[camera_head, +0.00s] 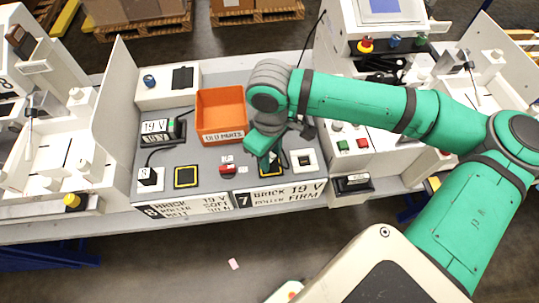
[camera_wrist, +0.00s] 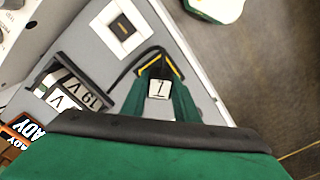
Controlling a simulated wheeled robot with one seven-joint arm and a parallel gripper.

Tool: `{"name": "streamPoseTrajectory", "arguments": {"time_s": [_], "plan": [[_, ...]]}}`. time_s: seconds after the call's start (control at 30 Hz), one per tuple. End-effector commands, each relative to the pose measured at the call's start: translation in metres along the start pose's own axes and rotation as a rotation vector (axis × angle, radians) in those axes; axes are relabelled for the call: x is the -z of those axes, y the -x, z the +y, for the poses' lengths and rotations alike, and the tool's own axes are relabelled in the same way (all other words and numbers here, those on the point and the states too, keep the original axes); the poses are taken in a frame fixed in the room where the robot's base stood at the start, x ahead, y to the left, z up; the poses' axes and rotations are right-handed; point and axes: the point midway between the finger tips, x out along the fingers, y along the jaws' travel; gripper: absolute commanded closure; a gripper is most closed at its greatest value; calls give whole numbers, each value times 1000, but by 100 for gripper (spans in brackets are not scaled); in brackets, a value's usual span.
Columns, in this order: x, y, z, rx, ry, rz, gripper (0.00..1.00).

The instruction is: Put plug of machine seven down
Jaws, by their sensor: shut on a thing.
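My gripper (camera_wrist: 160,92) is shut on a white plug (camera_wrist: 158,87) marked 7, with a black cable running from it. In the wrist view the plug is between the green fingers, over or at the near part of a yellow-edged black pad (camera_wrist: 174,66). I cannot tell whether it touches the pad. In the head view my gripper (camera_head: 267,162) points down at this pad (camera_head: 279,173), behind the machine seven label (camera_head: 280,195), and hides the plug. A white square socket (camera_head: 303,160) is just right of the pad; it also shows in the wrist view (camera_wrist: 122,27).
A red item (camera_head: 228,170) lies left of my gripper. An orange bin (camera_head: 221,112) stands behind. A black 19 V brick (camera_wrist: 75,82) is near my fingers in the wrist view.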

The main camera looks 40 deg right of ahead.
Motion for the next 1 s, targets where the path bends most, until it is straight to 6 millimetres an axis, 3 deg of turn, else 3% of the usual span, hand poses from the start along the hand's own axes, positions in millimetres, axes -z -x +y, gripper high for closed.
{"name": "streamPoseTrajectory", "arguments": {"time_s": [0.13, 0.17, 0.2, 0.23, 0.63, 0.77, 1.0], "plan": [[0, -4, 0, 1, -2, 0, 100], [0, -4, 1, 0, -2, 0, 66], [0, -4, 1, 0, -1, 0, 56], [0, -4, 1, 0, -1, 0, 54], [0, 2, 0, -1, 1, 0, 54], [1, 20, 0, -2, 0, 2, 54], [1, 70, 1, -2, 0, 2, 54]]}}
